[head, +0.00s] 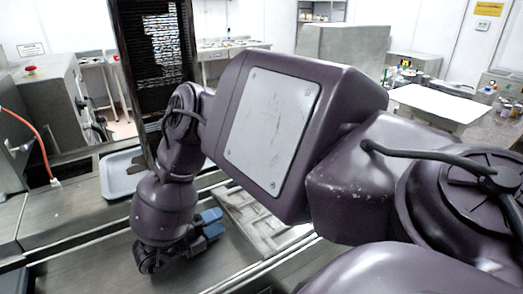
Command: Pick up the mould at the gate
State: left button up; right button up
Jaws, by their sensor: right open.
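My right arm reaches in from the right and crosses most of the head view. My right gripper (215,223), with blue fingers, points to the right low in the picture. Its fingers are apart, and I see nothing held between them. A pale, flat, mould-like piece with recesses (262,220) lies on the metal line just right of the fingertips. My arm hides part of its far side. I cannot tell whether the fingers touch it. My left gripper is not in view.
A grey tray (121,186) lies on the line at the left, behind my wrist. A dark, tall panel (135,60) stands behind the arm. An orange hose (38,140) hangs at far left. The metal surface (85,265) at front left is bare.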

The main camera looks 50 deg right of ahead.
aim_at(230, 216)
jog(key=x, duration=0.1)
jog(key=p+x, duration=0.1)
jog(key=x, duration=0.3)
jog(key=shift+s+r+p, duration=0.25)
jog(key=shift+s+p, duration=0.05)
jog(key=shift+s, duration=0.05)
grip_shut()
